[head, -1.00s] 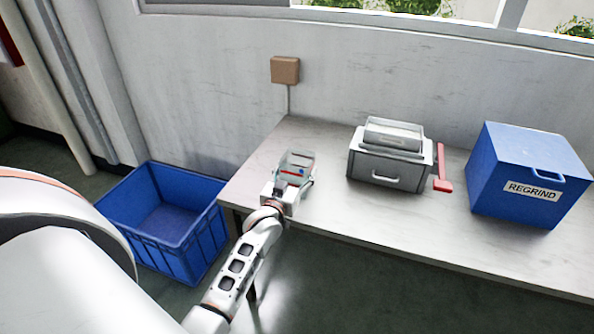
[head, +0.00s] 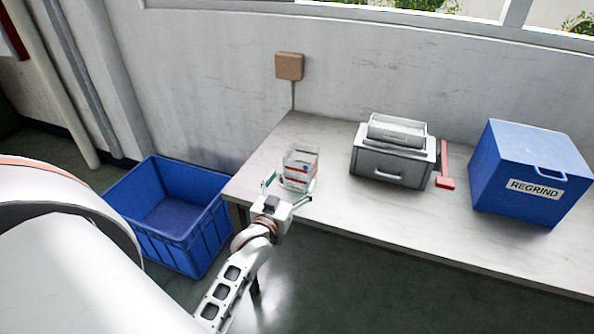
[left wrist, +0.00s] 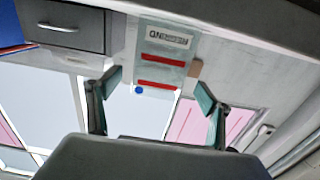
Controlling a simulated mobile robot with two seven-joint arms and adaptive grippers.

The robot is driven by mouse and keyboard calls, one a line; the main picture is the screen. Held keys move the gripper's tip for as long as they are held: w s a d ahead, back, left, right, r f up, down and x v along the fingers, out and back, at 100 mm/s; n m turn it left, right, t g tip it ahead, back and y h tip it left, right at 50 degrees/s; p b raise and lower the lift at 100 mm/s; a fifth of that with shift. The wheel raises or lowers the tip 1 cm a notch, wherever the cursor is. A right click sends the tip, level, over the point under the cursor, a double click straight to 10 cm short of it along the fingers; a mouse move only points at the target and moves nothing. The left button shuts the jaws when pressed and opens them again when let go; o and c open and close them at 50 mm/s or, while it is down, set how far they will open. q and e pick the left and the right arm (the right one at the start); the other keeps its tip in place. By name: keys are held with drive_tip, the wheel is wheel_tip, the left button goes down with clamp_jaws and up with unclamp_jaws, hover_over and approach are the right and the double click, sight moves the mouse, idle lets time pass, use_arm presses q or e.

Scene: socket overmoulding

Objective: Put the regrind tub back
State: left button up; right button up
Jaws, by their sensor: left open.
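A small clear tub (head: 301,166) with red bands stands upright near the left end of the bench. In the left wrist view the tub (left wrist: 164,58) shows a white label, two red stripes and a blue dot. My left gripper (head: 287,191) is open at the tub's near side, its fingers spread wide and holding nothing. In the left wrist view both fingers stand apart from the tub. A blue box (head: 530,170) labelled REGRIND stands at the right of the bench. My right gripper is not in view.
An empty blue crate (head: 203,235) is on the floor left of the bench (head: 340,213). The bench between tub and machine is clear. A wall stands behind.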

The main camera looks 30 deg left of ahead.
use_arm(q)
drive_tip(key=v, duration=0.3)
drive_tip(key=shift+s+d, duration=0.1)
drive_tip(key=shift+s, duration=0.1)
drive_tip(key=s+d+f+m+g+h, duration=0.3)
drive_tip(key=s+d+f, duration=0.6)
drive_tip(key=s+d, duration=0.1)
drive_tip(key=s+d+f+m+g+h, duration=0.3)
drive_tip(key=s+d+f, duration=0.6)
drive_tip(key=s, duration=0.4)
drive_tip(key=shift+s+d+m+g+h+p, duration=0.4)
drive_tip(key=shift+d+m+h, duration=0.1)
drive_tip(key=shift+m, duration=0.1)
drive_tip(key=shift+w+f, duration=0.1)
